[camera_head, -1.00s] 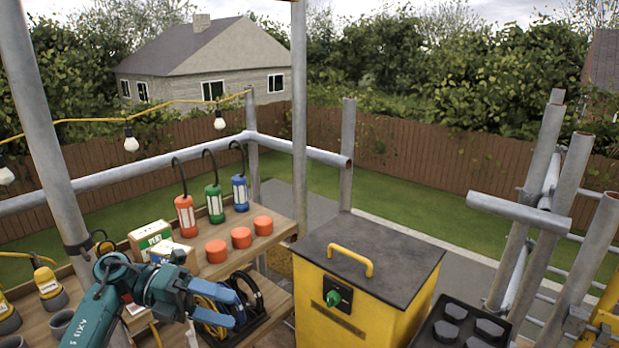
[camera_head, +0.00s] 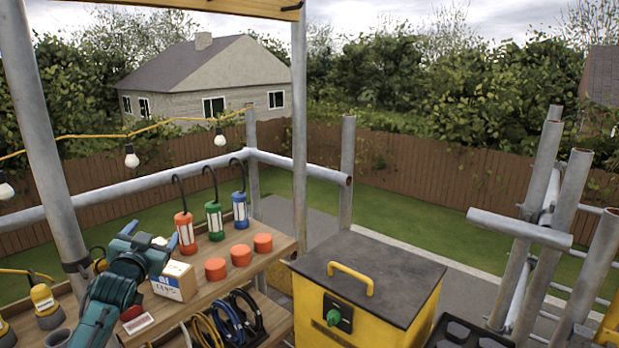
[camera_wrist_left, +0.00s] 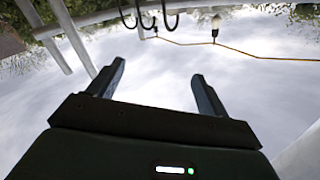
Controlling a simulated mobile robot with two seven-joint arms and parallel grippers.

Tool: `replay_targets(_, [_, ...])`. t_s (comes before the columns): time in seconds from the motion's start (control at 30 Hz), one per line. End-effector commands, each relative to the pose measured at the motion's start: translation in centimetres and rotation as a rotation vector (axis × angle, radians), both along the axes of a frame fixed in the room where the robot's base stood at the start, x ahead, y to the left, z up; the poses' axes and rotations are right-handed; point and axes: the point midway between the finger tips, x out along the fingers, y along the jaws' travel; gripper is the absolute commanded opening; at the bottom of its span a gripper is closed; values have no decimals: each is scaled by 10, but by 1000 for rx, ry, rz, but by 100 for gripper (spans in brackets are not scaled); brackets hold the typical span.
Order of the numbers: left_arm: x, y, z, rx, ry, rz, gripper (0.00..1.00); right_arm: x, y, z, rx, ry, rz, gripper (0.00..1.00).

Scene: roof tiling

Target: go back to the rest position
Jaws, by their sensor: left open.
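My left arm (camera_head: 95,318) comes in from the lower left over the shelf. My left gripper (camera_head: 148,250) is raised above the shelf in the head view, with its fingers mostly hidden behind its own body. In the left wrist view the two fingers of the left gripper (camera_wrist_left: 158,72) stand wide apart, with only cloudy sky between them. Nothing is held. My right gripper is not in view.
Red, green and blue hooked lamps (camera_head: 214,220) stand close right of the left gripper, near a white-and-brown box (camera_head: 174,281) and orange cylinders (camera_head: 240,256). A scaffold pole (camera_head: 45,140) rises behind the arm. The yellow cabinet (camera_head: 370,275) stands right.

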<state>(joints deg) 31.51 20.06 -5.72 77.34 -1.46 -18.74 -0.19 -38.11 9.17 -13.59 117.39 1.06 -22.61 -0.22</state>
Motion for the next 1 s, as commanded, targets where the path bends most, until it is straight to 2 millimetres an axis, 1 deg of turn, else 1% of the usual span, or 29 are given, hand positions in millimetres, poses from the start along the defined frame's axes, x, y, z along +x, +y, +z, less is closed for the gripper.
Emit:
replay_targets(0.03, [0,1,-13,-48,63,10,78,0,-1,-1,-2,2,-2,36])
replay_targets(0.07, [-5,-4,-27,-59,92,3,78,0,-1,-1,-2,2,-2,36])
replay_targets(0.1, [-14,-13,-44,-55,107,-13,78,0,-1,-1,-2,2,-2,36])
replay_targets(0.17, [-26,-25,-65,-56,132,-33,78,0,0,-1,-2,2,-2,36])
replay_targets(0.2, [-35,-33,-79,-59,150,-45,78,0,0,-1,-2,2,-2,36])
replay_targets(0.27, [-51,-45,-101,-63,179,-65,78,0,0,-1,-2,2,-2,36])
replay_targets(0.37, [-83,-69,-140,-78,234,-101,78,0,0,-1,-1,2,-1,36])
replay_targets(0.4, [-99,-80,-157,-86,259,-117,78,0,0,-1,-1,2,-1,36])
replay_targets(0.47, [-126,-97,-182,-103,300,-143,78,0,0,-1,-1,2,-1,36])
replay_targets(0.5, [-148,-109,-198,-117,330,-161,78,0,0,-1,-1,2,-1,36])
replay_targets(0.57, [-183,-127,-222,-142,376,-187,78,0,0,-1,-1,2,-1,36])
replay_targets(0.6, [-208,-139,-235,-161,409,-204,78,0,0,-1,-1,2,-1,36])
replay_targets(0.67, [-246,-157,-252,-193,455,-225,78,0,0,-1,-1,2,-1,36])
replay_targets(0.7, [-270,-167,-260,-216,484,-236,78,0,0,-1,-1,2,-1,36])
replay_targets(0.77, [-304,-180,-268,-249,523,-250,78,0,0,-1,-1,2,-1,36])
replay_targets(0.8, [-324,-188,-272,-268,547,-257,78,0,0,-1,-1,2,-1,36])
replay_targets(0.9, [-363,-201,-276,-310,593,-265,78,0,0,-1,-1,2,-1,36])
replay_targets(1.0, [-386,-209,-276,-338,621,-269,78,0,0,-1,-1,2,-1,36])
